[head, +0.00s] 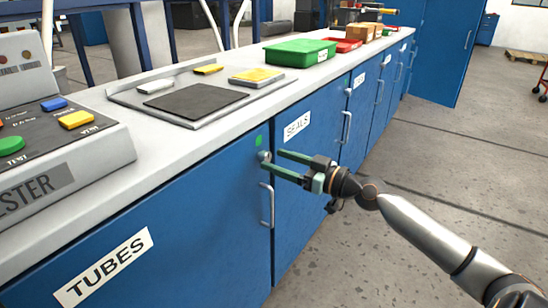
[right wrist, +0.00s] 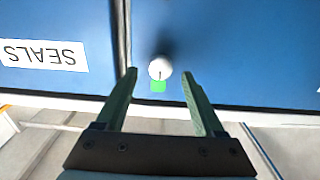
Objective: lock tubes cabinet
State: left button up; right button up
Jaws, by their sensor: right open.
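The blue tubes cabinet (head: 190,235) stands under the counter at the left, its door closed and marked with a white TUBES label (head: 103,268). A round pale lock knob (head: 264,156) sits near the door's upper right corner, just below a green mark (head: 258,140). A metal handle (head: 267,205) is under it. My right gripper (head: 272,160) is open and points at the knob. In the right wrist view, which is upside down, the knob (right wrist: 160,67) shows between the two green fingertips (right wrist: 160,76), with a dark slot. Contact cannot be told. My left gripper is out of view.
The seals cabinet (head: 300,190) adjoins at the right, with its own handle (head: 346,127). On the counter are a tester (head: 60,135), a tray (head: 190,118) and a green bin (head: 299,53). A blue door (head: 445,50) stands open farther back.

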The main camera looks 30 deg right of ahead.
jog(key=shift+x, duration=0.9)
grip_shut()
